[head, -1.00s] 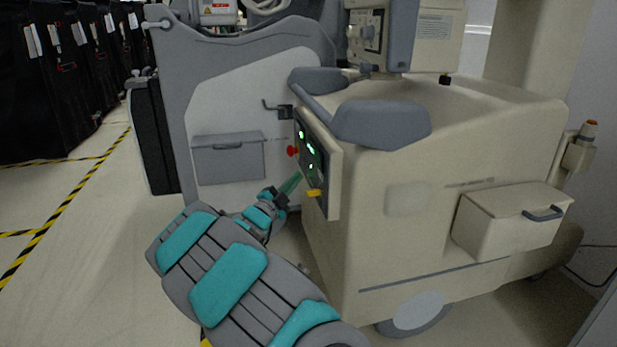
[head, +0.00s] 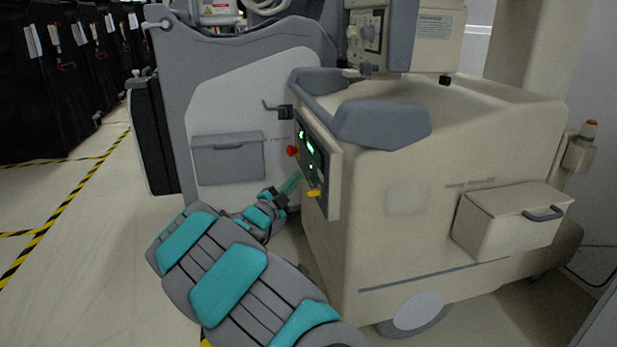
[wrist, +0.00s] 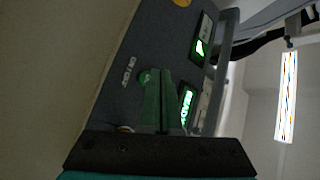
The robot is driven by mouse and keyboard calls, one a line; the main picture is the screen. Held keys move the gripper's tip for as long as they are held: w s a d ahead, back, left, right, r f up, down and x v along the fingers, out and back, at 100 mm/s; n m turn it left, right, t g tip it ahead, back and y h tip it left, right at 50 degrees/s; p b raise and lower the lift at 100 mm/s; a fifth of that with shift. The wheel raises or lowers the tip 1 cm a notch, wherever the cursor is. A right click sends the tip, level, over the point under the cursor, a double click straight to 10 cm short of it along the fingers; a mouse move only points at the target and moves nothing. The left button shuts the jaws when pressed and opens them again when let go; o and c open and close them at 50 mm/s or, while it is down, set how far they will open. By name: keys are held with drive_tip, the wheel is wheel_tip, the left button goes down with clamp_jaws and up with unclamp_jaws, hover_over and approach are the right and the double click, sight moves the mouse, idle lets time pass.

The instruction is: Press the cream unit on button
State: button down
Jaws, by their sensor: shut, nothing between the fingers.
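The cream unit (head: 450,160) stands at the right in the head view, with a dark control panel (head: 322,160) on its left side. In the wrist view the panel (wrist: 118,103) fills the middle. A round green button (wrist: 144,77) sits there beside small white lettering, partly covered by my fingertips. My gripper (wrist: 157,74) is shut and empty, its green fingers together at the button's right edge. I cannot tell whether they touch it. In the head view my gripper (head: 298,175) is at the panel's lower left edge; the button is not distinguishable there.
A red knob (head: 292,151) and a yellow one (head: 314,193) stick out of the panel. Lit green displays (wrist: 187,107) lie right of my fingers. A grey handle (head: 382,122) overhangs the panel. A grey-framed unit (head: 228,160) stands behind. Floor at left is clear.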

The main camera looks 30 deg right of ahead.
drive_tip(key=shift+s+d+f, duration=0.1)
drive_tip(key=shift+d, duration=0.1)
idle(0.4)
drive_tip(key=shift+d+b, duration=0.25)
drive_tip(key=shift+b, duration=0.2)
drive_tip(key=shift+s+d+b, duration=0.15)
drive_tip(key=shift+d+b, duration=0.2)
drive_tip(key=shift+d, duration=0.05)
idle(0.6)
drive_tip(key=shift+a, duration=0.1)
drive_tip(key=shift+w+a, duration=0.2)
drive_tip(key=shift+a, duration=0.5)
drive_tip(key=shift+a, duration=0.1)
drive_tip(key=shift+w+a+p, duration=0.15)
drive_tip(key=shift+w+a, duration=0.1)
drive_tip(key=shift+a, duration=0.5)
drive_tip(key=shift+w+a+p, duration=0.1)
drive_tip(key=shift+w+a, duration=0.1)
drive_tip(key=shift+a, duration=0.6)
drive_tip(key=shift+w+a+p, duration=0.15)
drive_tip(key=shift+w+a, duration=0.1)
drive_tip(key=shift+a, duration=0.5)
